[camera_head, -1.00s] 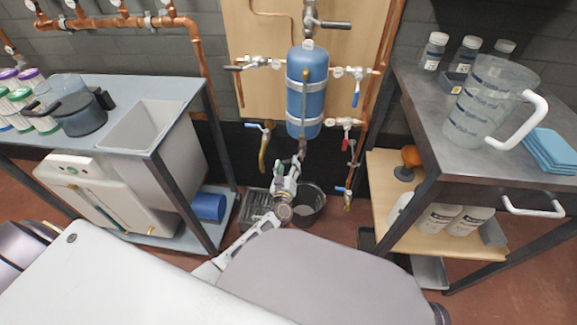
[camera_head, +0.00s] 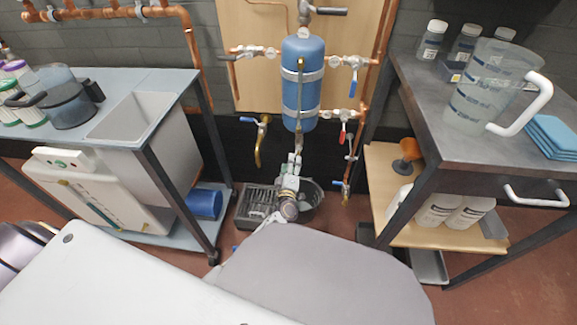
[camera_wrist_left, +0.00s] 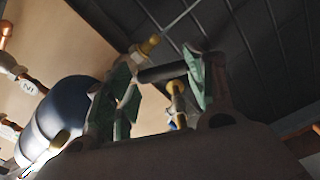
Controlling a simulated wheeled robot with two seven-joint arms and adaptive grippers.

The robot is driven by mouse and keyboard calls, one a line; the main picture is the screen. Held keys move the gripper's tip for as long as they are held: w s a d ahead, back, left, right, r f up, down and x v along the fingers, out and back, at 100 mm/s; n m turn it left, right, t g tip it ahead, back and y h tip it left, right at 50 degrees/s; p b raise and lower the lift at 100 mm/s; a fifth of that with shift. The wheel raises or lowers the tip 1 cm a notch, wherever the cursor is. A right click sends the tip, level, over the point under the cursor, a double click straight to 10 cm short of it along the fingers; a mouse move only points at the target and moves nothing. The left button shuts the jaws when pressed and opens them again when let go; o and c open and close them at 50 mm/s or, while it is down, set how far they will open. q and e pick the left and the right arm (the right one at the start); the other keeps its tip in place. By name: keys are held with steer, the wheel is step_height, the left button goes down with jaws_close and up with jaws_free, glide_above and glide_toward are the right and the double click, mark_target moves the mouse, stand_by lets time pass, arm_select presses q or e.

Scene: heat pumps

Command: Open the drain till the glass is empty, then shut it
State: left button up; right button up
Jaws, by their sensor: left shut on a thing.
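The blue tank (camera_head: 302,85) hangs on the wall board, with a thin vertical tube (camera_head: 300,95) on its front that may be the glass; its level cannot be read. A drain pipe with fittings (camera_head: 299,141) comes down from the tank's underside. My left gripper (camera_head: 294,168) is just below it, above a dark bucket (camera_head: 310,196). In the left wrist view its green-padded fingers (camera_wrist_left: 165,85) are shut on a dark bar-like handle (camera_wrist_left: 163,73), with brass fittings (camera_wrist_left: 149,44) close by. The handle's turn angle is unclear. My right gripper is not in view.
A grey slatted crate (camera_head: 258,203) stands beside the bucket. A red-handled valve (camera_head: 342,131) and a blue-handled valve (camera_head: 354,84) sit right of the tank. A sink bench (camera_head: 138,112) is at left, a dark table (camera_head: 420,95) with a jug (camera_head: 482,95) at right.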

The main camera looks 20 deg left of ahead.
arm_select(q)
steer(key=shift+w+d+f+n+b, duration=0.1)
steer(key=shift+d+f+n+b, duration=0.25)
steer(key=shift+n, duration=0.4)
steer(key=shift+d+f+n+b, duration=0.1)
steer(key=shift+d+f+n, duration=0.1)
steer(key=shift+d+n, duration=0.4)
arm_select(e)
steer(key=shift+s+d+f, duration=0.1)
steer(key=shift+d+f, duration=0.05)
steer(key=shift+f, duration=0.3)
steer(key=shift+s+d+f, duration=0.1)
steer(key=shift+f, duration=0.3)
arm_select(q)
steer(key=shift+a, duration=0.1)
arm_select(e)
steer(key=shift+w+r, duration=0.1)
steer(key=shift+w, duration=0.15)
arm_select(q)
steer(key=o, duration=1.4)
steer(key=shift+w+f, duration=0.1)
steer(key=shift+c, duration=0.2)
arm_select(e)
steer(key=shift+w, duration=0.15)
arm_select(q)
steer(key=shift+d, duration=0.2)
